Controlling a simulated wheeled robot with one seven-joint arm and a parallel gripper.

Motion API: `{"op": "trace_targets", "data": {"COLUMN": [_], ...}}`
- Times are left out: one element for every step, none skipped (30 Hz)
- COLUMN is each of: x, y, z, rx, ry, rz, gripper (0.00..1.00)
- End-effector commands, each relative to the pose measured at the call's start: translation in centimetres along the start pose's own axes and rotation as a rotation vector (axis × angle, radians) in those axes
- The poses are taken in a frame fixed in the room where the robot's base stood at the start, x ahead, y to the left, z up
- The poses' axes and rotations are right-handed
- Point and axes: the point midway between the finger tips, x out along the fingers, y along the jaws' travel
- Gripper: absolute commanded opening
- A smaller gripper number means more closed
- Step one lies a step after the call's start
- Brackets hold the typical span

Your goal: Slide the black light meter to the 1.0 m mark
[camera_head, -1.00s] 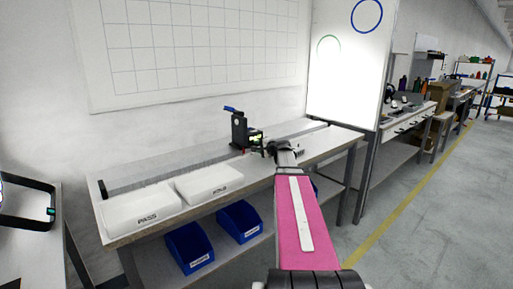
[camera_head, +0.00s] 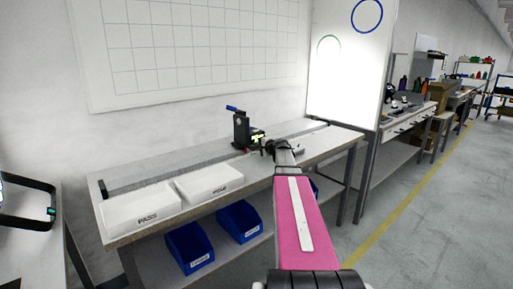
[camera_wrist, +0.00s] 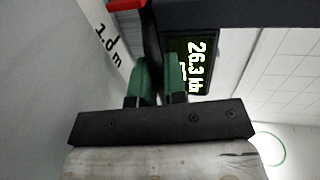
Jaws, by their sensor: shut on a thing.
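The black light meter (camera_head: 241,131) stands upright on the bench, with a blue part on top. Its lit display also shows in the wrist view (camera_wrist: 197,66), reading about 26.3 klx. My gripper (camera_head: 266,149) is at the right side of the meter. In the wrist view, the green fingers of my gripper (camera_wrist: 159,78) are shut on a dark upright part of the meter, whose grip is partly hidden. A black mark (camera_wrist: 108,45) on a pale surface, which looks like 1.0 m, is at the left of the wrist view.
A long dark rail (camera_head: 140,183) runs along the bench (camera_head: 320,150). White PASS (camera_head: 142,207) and HOLD (camera_head: 209,182) trays stand at its left end. Blue bins (camera_head: 189,249) sit on the lower shelf. A bright white panel (camera_head: 347,90) stands beyond the bench's right end.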

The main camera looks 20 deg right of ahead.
Motion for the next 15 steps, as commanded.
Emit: {"op": "trace_targets", "data": {"x": [0.2, 0.2, 0.2, 0.2, 0.1, 0.1, 0.0, 0.0, 0.0, 0.0, 0.0, 0.0, 0.0, 0.0, 0.0], "y": [0.0, 0.0, 0.0, 0.0, 0.0, 0.0, 0.0, 0.0, 0.0, 0.0, 0.0, 0.0, 0.0, 0.0, 0.0], "z": [-1.2, -1.8, -2.5, -3.0, -3.3, -3.6, -3.7, -3.6, -3.5, -3.5, -3.5, -3.5, -3.5, -3.5, -3.5], "rx": [0.000, 0.000, 0.001, 0.001, 0.001, 0.001, 0.001, 0.001, 0.001, 0.001, 0.001, 0.000, 0.000, 0.000, 0.000], "ry": [0.003, 0.003, 0.002, 0.002, 0.002, 0.002, 0.002, 0.001, 0.001, 0.001, 0.001, 0.001, 0.001, 0.001, 0.001], "rz": [0.000, 0.000, 0.000, 0.000, 0.000, 0.000, 0.000, 0.000, 0.000, 0.000, 0.000, 0.000, 0.000, 0.000, 0.001], "gripper": [0.00, 0.00, 0.00, 0.00, 0.00, 0.00, 0.00, 0.00, 0.00, 0.00, 0.00, 0.00, 0.00, 0.00, 0.25]}}
